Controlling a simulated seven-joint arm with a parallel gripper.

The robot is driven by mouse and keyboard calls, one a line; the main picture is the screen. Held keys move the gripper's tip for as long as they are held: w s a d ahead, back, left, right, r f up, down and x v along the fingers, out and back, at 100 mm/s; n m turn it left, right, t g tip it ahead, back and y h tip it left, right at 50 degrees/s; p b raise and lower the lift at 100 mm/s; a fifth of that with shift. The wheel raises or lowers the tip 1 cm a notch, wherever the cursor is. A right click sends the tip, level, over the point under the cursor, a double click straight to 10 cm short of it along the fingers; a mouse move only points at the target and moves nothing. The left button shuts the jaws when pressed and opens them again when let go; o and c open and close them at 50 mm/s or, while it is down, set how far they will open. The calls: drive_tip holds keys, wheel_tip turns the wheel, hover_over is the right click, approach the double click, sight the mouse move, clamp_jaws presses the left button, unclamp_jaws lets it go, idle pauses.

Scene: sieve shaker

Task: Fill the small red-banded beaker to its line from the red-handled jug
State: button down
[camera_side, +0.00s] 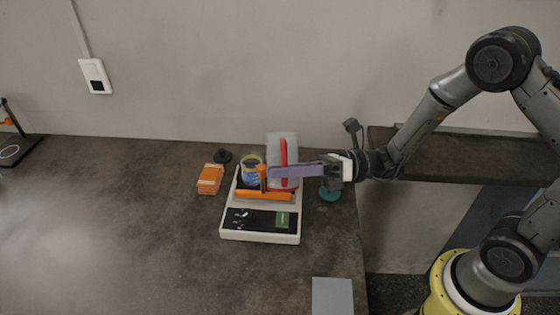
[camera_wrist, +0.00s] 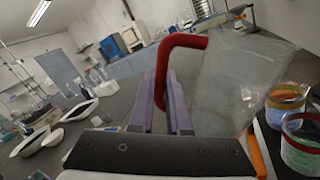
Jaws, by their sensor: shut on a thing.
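My gripper (camera_side: 275,172) is shut on the red handle (camera_side: 284,150) of the clear jug (camera_side: 294,143). In the wrist view its purple fingers (camera_wrist: 168,92) close around the handle (camera_wrist: 186,40), and the jug's translucent body (camera_wrist: 235,85) is to the right. The jug looks roughly upright above the scale; its contents cannot be made out. In the wrist view, a beaker with a dark red band (camera_wrist: 303,122) and blue-green contents is at the right edge. Behind it is one with an orange band (camera_wrist: 287,90). In the side view I cannot clearly pick out the red-banded beaker.
A yellow-rimmed container with blue contents (camera_side: 252,176) is just left of the jug.

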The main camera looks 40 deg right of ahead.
sight(283, 147)
drive_tip(key=shift+w+d+r+m, duration=0.3)
drive_tip(key=shift+r+m, duration=0.1)
drive_tip(key=shift+r, duration=0.1)
drive_tip(key=shift+w+d+r+m, duration=0.15)
drive_tip(key=shift+w+r+m, duration=0.15)
drive_tip(key=shift+r+m, duration=0.15)
drive_tip(key=shift+w+d+r+m+t, duration=0.15)
drive_tip(key=shift+w+r+m+t, duration=0.15)
drive_tip(key=shift+m, duration=0.35)
drive_tip(key=shift+w+d+r+m+t, duration=0.1)
drive_tip(key=shift+w+d+m+t, duration=0.15)
drive_tip(key=shift+m, duration=0.6)
drive_tip(key=shift+w+d+r+m+t, duration=0.15)
drive_tip(key=shift+w+d+m, duration=0.1)
drive_tip(key=shift+m, duration=0.6)
idle(3.7)
drive_tip(key=shift+s+a+f+n, duration=0.1)
drive_tip(key=shift+s+a+n, duration=0.15)
drive_tip(key=shift+n, duration=0.35)
drive_tip(key=n, duration=0.1)
drive_tip(key=s+a+f+n+g, duration=0.1)
drive_tip(key=n, duration=0.1)
drive_tip(key=f+n, duration=0.1)
drive_tip(key=shift+s+a+n, duration=0.15)
drive_tip(key=shift+s+n, duration=0.15)
drive_tip(key=shift+s, duration=0.1)
